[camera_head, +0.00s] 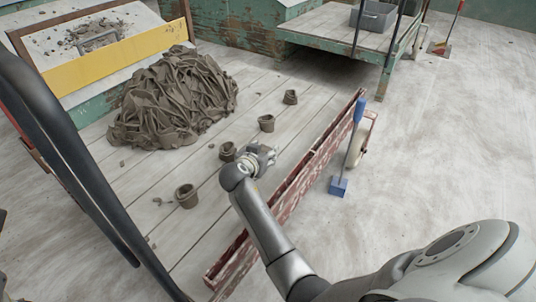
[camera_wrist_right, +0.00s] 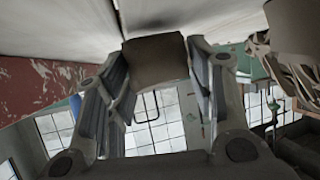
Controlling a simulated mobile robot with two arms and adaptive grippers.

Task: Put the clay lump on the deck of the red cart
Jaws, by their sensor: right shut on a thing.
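My right gripper (camera_head: 262,158) is over the pale plank deck (camera_head: 205,232) of the red-edged cart, near its worn red side rail (camera_head: 290,192). In the right wrist view, the gripper (camera_wrist_right: 155,85) is shut on a brown-grey clay lump (camera_wrist_right: 155,58), with a finger on each side. The lump's far end is close to a pale surface; I cannot tell whether they touch. The gripper and arm hide the lump in the head view. My left gripper is not in view.
A large heap of clay trimmings (camera_head: 175,98) covers the deck's far left. Several small clay pots (camera_head: 186,196) stand in a row left of and beyond my gripper. A blue-handled tool (camera_head: 340,186) is outside the rail. Dark tubes (camera_head: 70,160) cross the left side.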

